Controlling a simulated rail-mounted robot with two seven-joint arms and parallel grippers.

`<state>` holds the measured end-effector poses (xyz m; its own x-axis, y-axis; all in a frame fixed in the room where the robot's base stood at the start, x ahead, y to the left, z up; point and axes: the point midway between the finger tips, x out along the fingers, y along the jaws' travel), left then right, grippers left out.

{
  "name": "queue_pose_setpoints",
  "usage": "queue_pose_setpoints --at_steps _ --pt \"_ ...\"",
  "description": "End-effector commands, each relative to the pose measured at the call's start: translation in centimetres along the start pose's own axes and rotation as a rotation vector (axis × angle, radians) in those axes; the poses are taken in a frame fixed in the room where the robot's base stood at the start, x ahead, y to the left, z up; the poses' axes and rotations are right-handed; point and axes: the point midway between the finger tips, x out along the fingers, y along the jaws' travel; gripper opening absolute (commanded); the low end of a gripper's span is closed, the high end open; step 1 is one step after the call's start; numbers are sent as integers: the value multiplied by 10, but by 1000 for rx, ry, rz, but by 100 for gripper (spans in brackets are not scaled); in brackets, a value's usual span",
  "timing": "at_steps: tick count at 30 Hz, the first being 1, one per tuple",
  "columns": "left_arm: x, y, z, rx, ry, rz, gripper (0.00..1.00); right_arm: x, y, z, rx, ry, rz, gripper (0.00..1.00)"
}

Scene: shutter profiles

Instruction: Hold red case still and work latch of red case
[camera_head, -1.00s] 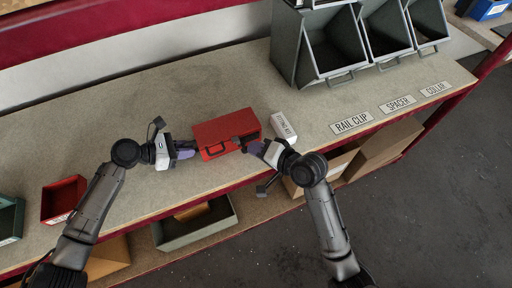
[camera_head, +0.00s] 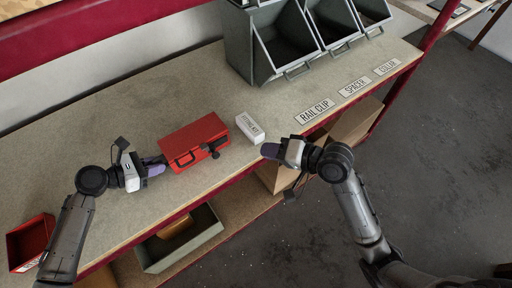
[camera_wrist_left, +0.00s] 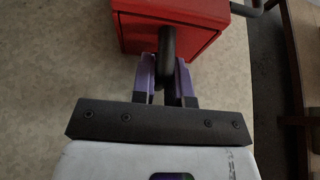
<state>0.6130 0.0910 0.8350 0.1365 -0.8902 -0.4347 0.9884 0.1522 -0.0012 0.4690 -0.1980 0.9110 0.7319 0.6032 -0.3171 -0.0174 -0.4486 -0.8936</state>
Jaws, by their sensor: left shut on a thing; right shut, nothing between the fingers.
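My left gripper (camera_head: 163,162) is at the case's left end. In the left wrist view, the left gripper (camera_wrist_left: 166,75) is shut on a dark grip bar (camera_wrist_left: 167,44) at the end of the red case (camera_wrist_left: 190,12). My right gripper (camera_head: 266,150) is shut and empty, right of the case and clear of it.
A white labelled box (camera_head: 250,128) stands close to the case's right end. Grey bins (camera_head: 255,50) stand at the back, with RAIL CLIP (camera_head: 314,111), SPACER and COLLAR labels before them. A red tray (camera_head: 30,243) is at the lower left. Bare bench lies behind the case.

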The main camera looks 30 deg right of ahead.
Motion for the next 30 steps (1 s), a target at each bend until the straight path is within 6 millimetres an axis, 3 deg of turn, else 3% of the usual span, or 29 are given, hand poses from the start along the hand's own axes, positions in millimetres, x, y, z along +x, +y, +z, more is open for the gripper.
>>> queue_pose_setpoints --at_steps 11,12,20,30 --pt "0 0 0 -1 0 1 0 0 0 0 0 0 0 0" --pt "0 0 0 -1 1 1 18 0 0 0 0 0 0 0" --pt "0 0 0 0 1 1 42 0 0 0 0 0 0 0" --pt "-4 0 1 -1 1 1 44 -2 -5 -2 0 0 0 0"
